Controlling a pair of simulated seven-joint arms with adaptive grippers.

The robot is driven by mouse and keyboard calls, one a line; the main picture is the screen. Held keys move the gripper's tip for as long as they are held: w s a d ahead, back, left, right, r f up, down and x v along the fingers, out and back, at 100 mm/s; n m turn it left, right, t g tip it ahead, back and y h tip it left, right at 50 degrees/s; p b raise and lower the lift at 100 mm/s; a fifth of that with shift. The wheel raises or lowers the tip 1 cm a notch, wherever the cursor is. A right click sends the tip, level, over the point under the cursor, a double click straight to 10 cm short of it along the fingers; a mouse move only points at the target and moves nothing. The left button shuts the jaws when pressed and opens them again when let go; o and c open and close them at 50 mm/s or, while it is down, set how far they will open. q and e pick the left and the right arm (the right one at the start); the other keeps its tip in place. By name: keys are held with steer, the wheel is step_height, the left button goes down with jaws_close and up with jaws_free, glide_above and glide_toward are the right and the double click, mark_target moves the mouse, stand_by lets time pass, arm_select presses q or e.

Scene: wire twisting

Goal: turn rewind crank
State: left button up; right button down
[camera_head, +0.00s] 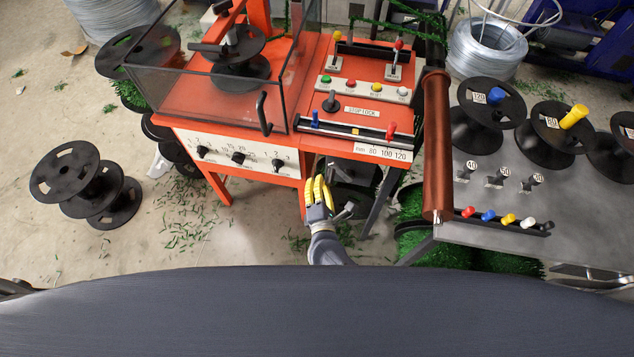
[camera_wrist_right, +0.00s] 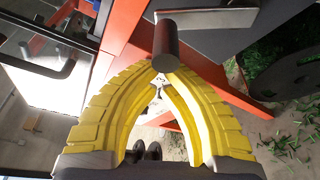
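My right gripper (camera_head: 319,189), with ribbed yellow fingers, is in front of the orange machine, below its front edge. In the right wrist view the fingertips of the gripper (camera_wrist_right: 159,76) come together, with almost no gap between them. A dark cylindrical crank handle (camera_wrist_right: 166,42) on a flat grey metal arm (camera_wrist_right: 205,20) overlaps the fingertips there. I cannot tell whether the fingers grip the handle or only lie against its end. My left gripper is not in view.
The orange machine (camera_head: 248,148) has a clear guard box, knobs and levers. A grey bench (camera_head: 590,225) with black spools stands to the right.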

steer(key=shift+s+d+r, duration=0.1)
steer(key=shift+d+r, duration=0.3)
steer(key=shift+r, duration=0.25)
steer(key=a+f, duration=0.2)
steer(key=a, duration=0.2)
steer(key=s+d+r, duration=0.1)
steer(key=s, duration=0.8)
steer(key=shift+d+r, duration=0.25)
steer(key=shift+r, duration=0.1)
